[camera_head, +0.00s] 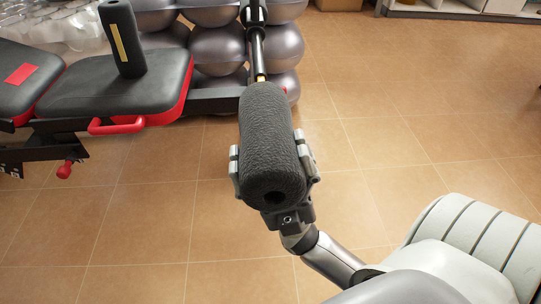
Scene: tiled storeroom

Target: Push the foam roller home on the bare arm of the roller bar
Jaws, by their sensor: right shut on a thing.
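The dark grey foam roller (268,140) is in the middle of the camera_head view, with its long side pointing away from me. A hole shows in its near end. My right gripper (271,165) is shut on the roller, one finger on each side near its near half. The black bar arm (257,48) is beyond the roller, roughly in line with it. A brass-coloured band (260,78) shows at the roller's far end. I cannot tell whether the arm's tip is inside the roller or just behind it. My left gripper is not in view.
A black and red bench (115,85) stands at the left, with a dark upright cylinder (122,40) bearing a yellow strip on it. Grey exercise balls (218,50) are stacked behind the bar. A low shelf (465,8) is at the far right. The tiled floor right is clear.

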